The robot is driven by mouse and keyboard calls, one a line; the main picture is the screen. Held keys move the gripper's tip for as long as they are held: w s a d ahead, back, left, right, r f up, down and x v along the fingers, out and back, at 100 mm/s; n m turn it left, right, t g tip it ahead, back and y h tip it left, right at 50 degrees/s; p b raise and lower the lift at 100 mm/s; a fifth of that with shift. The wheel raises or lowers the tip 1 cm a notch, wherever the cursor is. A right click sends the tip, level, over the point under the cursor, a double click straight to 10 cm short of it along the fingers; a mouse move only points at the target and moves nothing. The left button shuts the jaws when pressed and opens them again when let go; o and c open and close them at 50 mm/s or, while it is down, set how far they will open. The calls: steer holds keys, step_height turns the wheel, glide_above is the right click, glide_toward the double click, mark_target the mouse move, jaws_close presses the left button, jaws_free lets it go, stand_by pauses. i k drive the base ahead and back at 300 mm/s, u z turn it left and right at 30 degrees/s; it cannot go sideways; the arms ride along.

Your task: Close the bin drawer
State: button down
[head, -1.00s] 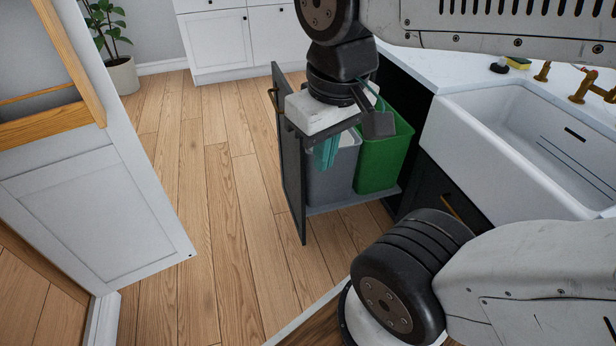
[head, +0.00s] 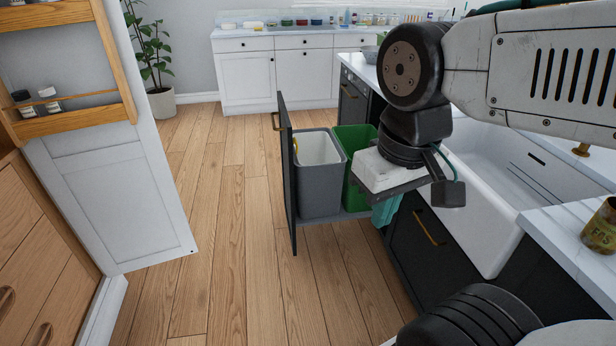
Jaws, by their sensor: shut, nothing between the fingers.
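The bin drawer is pulled out from the dark cabinet under the sink. Its dark front panel (head: 287,180) stands on the left, away from the cabinet, with a brass handle (head: 277,121) on its outer face. A grey bin (head: 320,190) and a green bin (head: 352,140) stand in it. My gripper (head: 385,213), with teal fingers pointing down, is shut and empty. In the picture it is right of the bins, by the cabinet face, apart from the drawer's front panel. Its wrist hides part of the green bin.
A white pantry door (head: 125,190) with wooden shelves stands open at left. Wooden floor (head: 225,230) lies clear between it and the drawer. The white sink (head: 490,190) and counter are at right, with a can (head: 602,228) on the counter. White cabinets (head: 290,75) stand behind.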

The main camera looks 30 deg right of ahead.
mark_target(318, 194)
steer(key=z, duration=0.35)
steer(key=i, duration=1.7)
steer(key=z, duration=0.1)
steer(key=k, duration=0.45)
steer(key=u, duration=0.75)
steer(key=i, duration=1)
steer(key=z, duration=0.85)
